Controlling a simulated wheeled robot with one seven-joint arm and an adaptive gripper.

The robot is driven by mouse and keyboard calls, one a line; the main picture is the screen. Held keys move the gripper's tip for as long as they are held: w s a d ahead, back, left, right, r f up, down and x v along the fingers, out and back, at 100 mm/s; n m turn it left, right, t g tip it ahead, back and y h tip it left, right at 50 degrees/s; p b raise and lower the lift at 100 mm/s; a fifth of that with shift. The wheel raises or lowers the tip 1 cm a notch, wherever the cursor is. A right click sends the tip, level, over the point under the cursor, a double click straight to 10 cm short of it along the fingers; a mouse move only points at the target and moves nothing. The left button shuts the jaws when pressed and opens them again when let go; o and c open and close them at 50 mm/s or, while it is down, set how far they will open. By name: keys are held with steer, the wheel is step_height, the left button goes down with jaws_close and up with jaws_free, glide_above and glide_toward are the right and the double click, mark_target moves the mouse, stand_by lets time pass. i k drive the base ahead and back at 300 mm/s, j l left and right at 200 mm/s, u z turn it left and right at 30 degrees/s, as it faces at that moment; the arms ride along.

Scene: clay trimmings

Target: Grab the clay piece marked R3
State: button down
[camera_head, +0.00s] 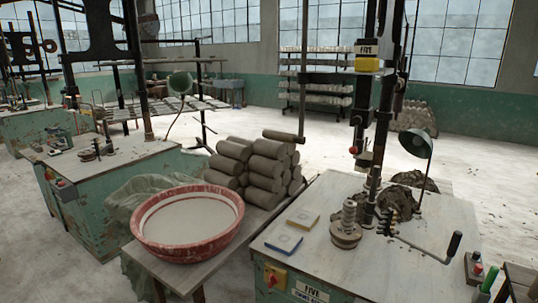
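No marking R3 is readable on any piece in the head view. Dark, crumbly clay trimmings (398,200) lie on the grey worktable (310,248) at the right, behind a small machine part. More dark clay (414,181) sits just behind them, partly hidden by the machine's post and the lamp. A stack of grey-brown clay cylinders (262,170) stands left of this table; no labels can be read on it. My gripper is not in view.
A red basin (188,222) of pale liquid stands on a low bench at the front. A crank handle (452,247) and a green lamp (416,144) stick up there. Open floor (485,165) lies behind right.

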mark_target(350, 206)
steer(key=i+l+u, duration=0.1)
steer(key=i+u, duration=0.15)
steer(key=i, duration=0.3)
steer(key=i+l+u, duration=0.25)
steer(key=i, duration=0.3)
steer(key=i+j, duration=0.05)
